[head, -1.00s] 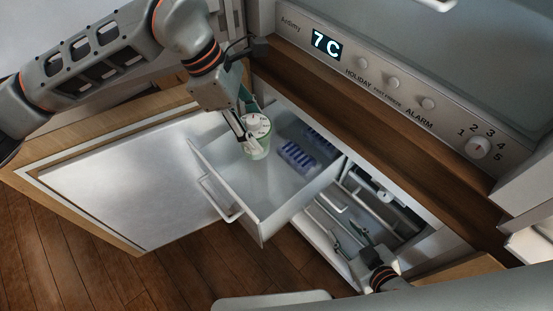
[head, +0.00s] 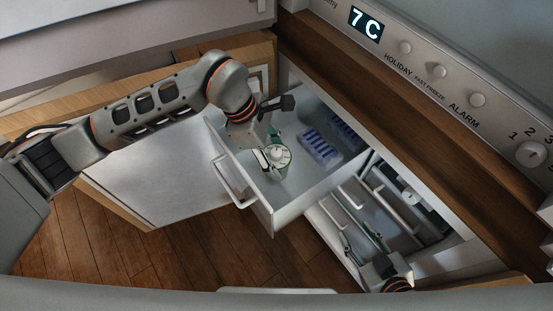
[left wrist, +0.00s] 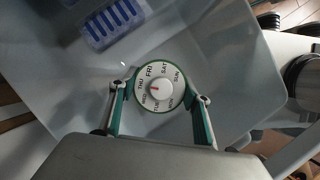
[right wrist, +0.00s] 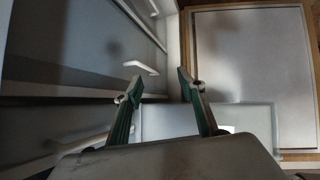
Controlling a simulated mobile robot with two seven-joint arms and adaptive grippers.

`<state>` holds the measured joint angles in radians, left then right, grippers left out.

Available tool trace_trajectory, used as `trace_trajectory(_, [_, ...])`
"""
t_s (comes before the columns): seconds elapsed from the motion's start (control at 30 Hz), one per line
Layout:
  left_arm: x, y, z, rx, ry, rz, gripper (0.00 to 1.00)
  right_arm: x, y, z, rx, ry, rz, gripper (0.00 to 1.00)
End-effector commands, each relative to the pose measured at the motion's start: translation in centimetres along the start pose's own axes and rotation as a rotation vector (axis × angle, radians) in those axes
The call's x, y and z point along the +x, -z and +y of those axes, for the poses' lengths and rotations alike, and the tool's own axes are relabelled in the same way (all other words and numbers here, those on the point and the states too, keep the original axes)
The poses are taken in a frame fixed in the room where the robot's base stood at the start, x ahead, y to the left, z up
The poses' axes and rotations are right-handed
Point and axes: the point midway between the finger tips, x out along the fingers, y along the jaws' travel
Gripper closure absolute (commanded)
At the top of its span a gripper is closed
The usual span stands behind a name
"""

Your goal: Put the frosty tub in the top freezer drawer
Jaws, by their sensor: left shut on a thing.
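The frosty tub (head: 279,157) is a small round tub with a white dial lid marked with weekdays. It is inside the pulled-out top freezer drawer (head: 290,212), a white open box. My left gripper (head: 272,158) is shut on the tub. In the left wrist view the green-padded fingers (left wrist: 160,95) are on either side of the tub (left wrist: 160,88). I cannot tell whether its base touches the drawer floor. My right gripper (right wrist: 158,86) is open and empty; in the head view it (head: 363,245) is by the lower drawers.
A blue-and-white ice tray (head: 320,149) lies in the same drawer, beside the tub and apart from it. The freezer door (head: 160,175) stands open at the left. Lower drawers (head: 385,215) show below right. A control panel (head: 440,75) runs above.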

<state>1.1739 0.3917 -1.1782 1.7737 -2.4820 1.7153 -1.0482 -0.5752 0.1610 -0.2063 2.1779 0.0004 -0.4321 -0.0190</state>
Motion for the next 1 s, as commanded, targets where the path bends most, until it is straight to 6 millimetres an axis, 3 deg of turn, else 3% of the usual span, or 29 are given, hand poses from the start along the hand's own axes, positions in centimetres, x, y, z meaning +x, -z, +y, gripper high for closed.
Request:
trace_trajectory(0.1, [2.0, 0.8, -0.1, -0.005, 0.007, -0.003, 0.83, 0.0, -0.2, -0.2, 0.004, 0.004, -0.003, 0.6])
trace_trajectory(0.5, [2.2, 0.9, 0.0, 0.0, 0.0, -0.001, 0.83, 0.1, 0.6, 0.0, 0.004, 0.0, 0.012, 0.6])
trace_trajectory(0.53, [2.2, 0.9, 0.0, -0.001, 0.0, 0.0, 0.47, 0.1, 0.6, 0.0, 0.003, 0.0, 0.012, 0.6])
trace_trajectory(0.6, [2.2, 0.9, 0.0, -0.001, 0.001, 0.0, 0.36, 0.2, 0.7, 0.0, 0.003, -0.001, 0.014, 0.6])
trace_trajectory(1.0, [1.7, 0.8, 0.0, -0.001, 0.0, 0.0, 0.36, 0.2, 0.8, 0.1, 0.003, -0.003, 0.016, 0.6])
